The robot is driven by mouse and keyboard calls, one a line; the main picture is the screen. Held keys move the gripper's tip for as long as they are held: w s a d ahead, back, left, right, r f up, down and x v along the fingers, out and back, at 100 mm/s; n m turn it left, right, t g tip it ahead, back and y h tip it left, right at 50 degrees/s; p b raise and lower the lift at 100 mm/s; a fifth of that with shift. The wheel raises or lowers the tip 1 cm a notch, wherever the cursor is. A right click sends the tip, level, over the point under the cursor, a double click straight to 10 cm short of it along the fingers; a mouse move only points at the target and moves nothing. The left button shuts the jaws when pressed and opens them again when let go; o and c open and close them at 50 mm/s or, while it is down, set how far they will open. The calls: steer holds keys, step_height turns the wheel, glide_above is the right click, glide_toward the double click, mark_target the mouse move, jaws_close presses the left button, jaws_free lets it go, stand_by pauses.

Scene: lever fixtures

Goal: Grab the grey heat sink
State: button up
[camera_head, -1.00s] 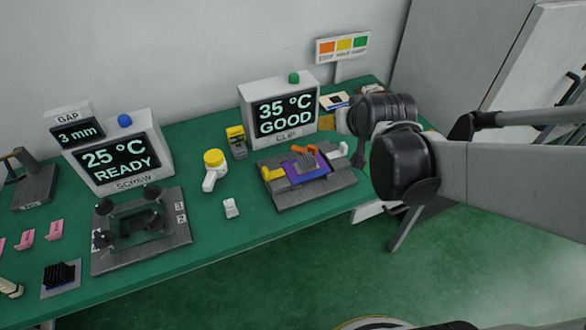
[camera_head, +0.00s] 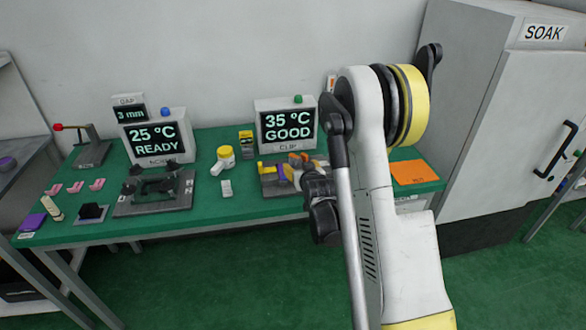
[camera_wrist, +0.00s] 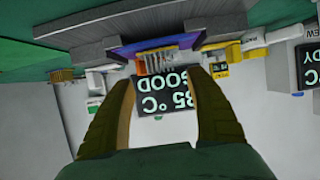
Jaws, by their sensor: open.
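The grey heat sink (camera_wrist: 157,62) shows its fins in the wrist view, on a purple board (camera_wrist: 128,51) in the grey clip fixture (camera_wrist: 88,57). An orange part (camera_wrist: 141,67) shows beside the fins. My gripper (camera_wrist: 160,78) is open, with one finger on each side of the fins in the picture. Whether the fingers touch the sink cannot be told. In the head view, the clip fixture (camera_head: 282,190) stands in front of the 35 °C GOOD display (camera_head: 287,126). My arm and wrist cover its right part, and the sink cannot be made out clearly there.
The screw fixture (camera_head: 152,207) and its READY display (camera_head: 155,140) stand to the left. A yellow-topped tool (camera_head: 224,155) and a small white block (camera_head: 226,188) lie between the fixtures. A black finned sink (camera_head: 92,211) sits at the front left. An orange mat (camera_head: 413,172) is at the right.

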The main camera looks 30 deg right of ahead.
mark_target(296, 162)
steer(key=b+x, duration=0.2)
steer(key=x, duration=0.5)
steer(key=shift+a+b, duration=0.1)
steer(key=shift+b, duration=0.2)
steer(key=c, duration=1.3)
